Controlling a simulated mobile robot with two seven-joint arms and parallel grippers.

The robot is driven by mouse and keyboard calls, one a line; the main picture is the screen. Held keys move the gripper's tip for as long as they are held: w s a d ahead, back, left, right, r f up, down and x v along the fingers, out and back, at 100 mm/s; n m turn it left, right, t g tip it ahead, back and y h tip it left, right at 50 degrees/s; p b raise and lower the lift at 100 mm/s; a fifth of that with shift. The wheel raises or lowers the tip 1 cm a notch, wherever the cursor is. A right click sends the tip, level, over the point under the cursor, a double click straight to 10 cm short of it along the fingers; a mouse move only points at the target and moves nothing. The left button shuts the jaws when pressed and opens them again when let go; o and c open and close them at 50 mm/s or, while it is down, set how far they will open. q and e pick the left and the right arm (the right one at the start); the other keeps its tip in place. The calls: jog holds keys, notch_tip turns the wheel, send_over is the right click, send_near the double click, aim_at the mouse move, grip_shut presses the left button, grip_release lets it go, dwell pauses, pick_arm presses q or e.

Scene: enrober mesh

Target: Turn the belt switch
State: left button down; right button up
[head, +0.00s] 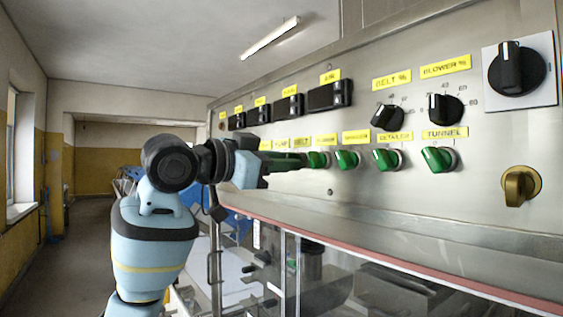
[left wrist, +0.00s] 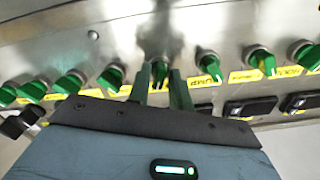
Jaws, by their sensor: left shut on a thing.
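The belt switch is a green knob on the steel control panel, and it shows between the fingers in the left wrist view (left wrist: 160,70). In the head view the yellow BELT label (head: 301,141) is visible, but the knob by it is hidden behind my gripper. My left gripper (head: 292,161) reaches in from the left against the panel. Its two green fingers (left wrist: 160,86) stand on either side of the knob, shut on it. The knob's exact angle is hard to tell. My right gripper is in neither view.
Similar green knobs sit close on both sides, one just right of my gripper (head: 317,159) and the pump knob (left wrist: 210,66). Black dials (head: 445,109), a brass key switch (head: 520,186) and black rocker switches (head: 330,95) share the panel. A red-edged clear enclosure lies below.

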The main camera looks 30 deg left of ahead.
pick_arm(q)
jog(key=n, duration=1)
jog(key=shift+d, duration=0.1)
dwell(0.4)
jog(key=c, duration=1.5)
grip_release()
jog(key=shift+s, duration=0.15)
jog(key=v, duration=0.7)
jog(key=shift+s, duration=0.35)
